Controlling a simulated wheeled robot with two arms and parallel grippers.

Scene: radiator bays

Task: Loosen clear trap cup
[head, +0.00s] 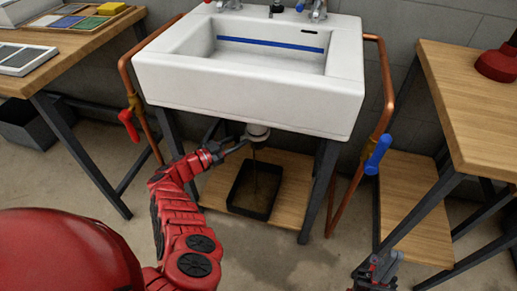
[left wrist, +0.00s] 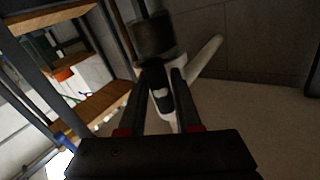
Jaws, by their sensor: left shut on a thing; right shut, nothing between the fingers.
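The white sink trap (head: 258,130) hangs under the basin, and the trap cup below it is small and partly hidden in the head view. A thin brown stream falls from there into a black tray (head: 235,204). My left gripper (head: 240,145) reaches in from the left at the trap. In the left wrist view, my left gripper (left wrist: 160,88) is shut on the trap cup, whose dark, see-through body (left wrist: 154,38) shows beyond the fingertips; its exact grip line is dark. My right gripper (head: 376,268) is shut and empty at the lower right, away from the trap.
The white sink (head: 250,100) is overhead. Copper pipes run down both sides, with a red handle (head: 129,125) at left and a blue handle (head: 378,154) at right. Sink legs flank the wooden lower shelf (head: 285,185). Wooden benches stand left and right; a red plunger (head: 497,64) is on the right one.

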